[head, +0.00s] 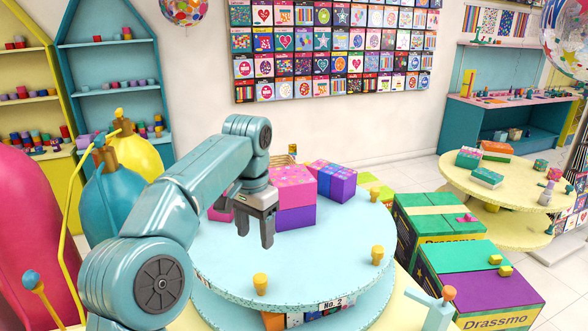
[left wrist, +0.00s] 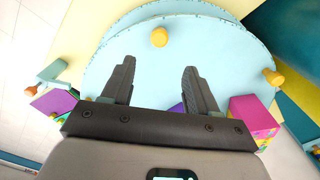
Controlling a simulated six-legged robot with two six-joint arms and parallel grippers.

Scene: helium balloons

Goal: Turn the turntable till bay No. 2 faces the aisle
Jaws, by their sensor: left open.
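The turntable (head: 335,250) is a pale blue round disc with yellow pegs on its rim, over a lower tier. A "No. 2" label (head: 336,303) shows on the tier's near side, right of centre. One peg (head: 260,283) stands at the near rim, another (head: 377,254) at the right rim. My left gripper (head: 255,236) is open and empty above the disc, fingers pointing down. In the left wrist view, the open fingers (left wrist: 158,66) hang over the disc (left wrist: 220,40), with a yellow peg (left wrist: 159,37) beyond the tips. My right gripper is not in view.
Pink and purple boxes (head: 296,218) sit on the disc behind my left gripper. A teal lever-like piece with an orange knob (head: 449,293) stands at the near right. Green and purple crates (head: 495,290) are at right. Teal and yellow balloon cylinders (head: 110,200) stand at left.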

